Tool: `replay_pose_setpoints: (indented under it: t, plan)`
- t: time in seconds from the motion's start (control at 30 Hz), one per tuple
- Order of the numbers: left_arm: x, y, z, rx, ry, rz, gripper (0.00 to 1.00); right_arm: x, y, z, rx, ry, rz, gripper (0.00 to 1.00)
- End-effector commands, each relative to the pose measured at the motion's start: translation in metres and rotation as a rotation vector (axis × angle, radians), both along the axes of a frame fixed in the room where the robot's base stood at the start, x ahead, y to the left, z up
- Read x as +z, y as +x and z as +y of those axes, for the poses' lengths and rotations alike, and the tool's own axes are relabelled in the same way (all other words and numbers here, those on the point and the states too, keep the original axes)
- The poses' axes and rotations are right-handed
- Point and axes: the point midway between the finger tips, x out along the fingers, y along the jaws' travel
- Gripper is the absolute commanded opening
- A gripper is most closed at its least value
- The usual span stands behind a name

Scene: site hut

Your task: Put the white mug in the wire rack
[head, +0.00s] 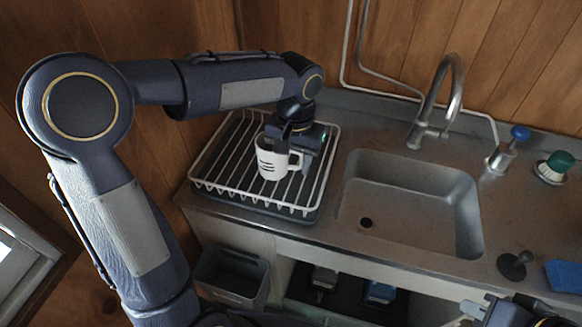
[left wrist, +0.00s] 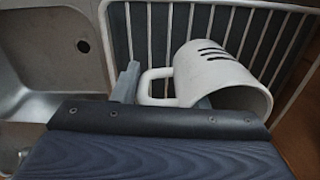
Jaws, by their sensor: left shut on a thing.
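The white mug (head: 269,163) has dark stripes and looks upright within the wire rack's outline, its handle to the right. My left gripper (head: 294,139) comes down behind the mug and is shut on it. The left wrist view shows the mug (left wrist: 217,76) and its handle close to the grey fingers of my left gripper (left wrist: 160,97); the dark gripper body hides the exact contact. The white wire rack (head: 206,184) stands on the counter left of the sink. I cannot tell whether the mug touches its wires. My right gripper (head: 472,310) is partly visible at the bottom right edge.
The steel sink (head: 410,205) with its tap (head: 440,100) lies right of the rack. A blue-topped dispenser (head: 506,152), a green-topped brush (head: 554,167), a dark stopper (head: 514,264) and a blue sponge (head: 564,276) are further right. A grey bin (head: 232,276) stands below.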

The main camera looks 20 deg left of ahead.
Motion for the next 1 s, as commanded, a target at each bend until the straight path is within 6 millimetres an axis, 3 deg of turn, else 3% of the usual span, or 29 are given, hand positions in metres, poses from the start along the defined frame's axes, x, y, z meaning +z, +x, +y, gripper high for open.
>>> replay_pose_setpoints:
  t: [0.23,0.43,0.87,0.9,1.0]
  plan:
    - [-0.018,0.011,0.010,0.002,0.000,0.001,0.00,0.002,0.000,0.000,0.000,0.000,0.000,0.00]
    - [-0.046,0.012,0.011,-0.001,0.000,0.002,0.00,0.002,0.000,0.000,0.000,0.000,0.000,0.00]
    - [-0.054,0.012,0.011,0.000,0.000,-0.001,0.00,-0.002,0.000,0.000,0.000,0.000,0.000,0.00]
    - [-0.054,0.012,0.011,0.000,0.000,0.000,0.41,-0.002,0.000,0.000,0.000,0.000,0.000,0.00]
    - [-0.053,0.012,0.011,0.000,0.000,0.000,0.54,-0.001,0.000,0.000,0.000,0.000,0.000,0.00]
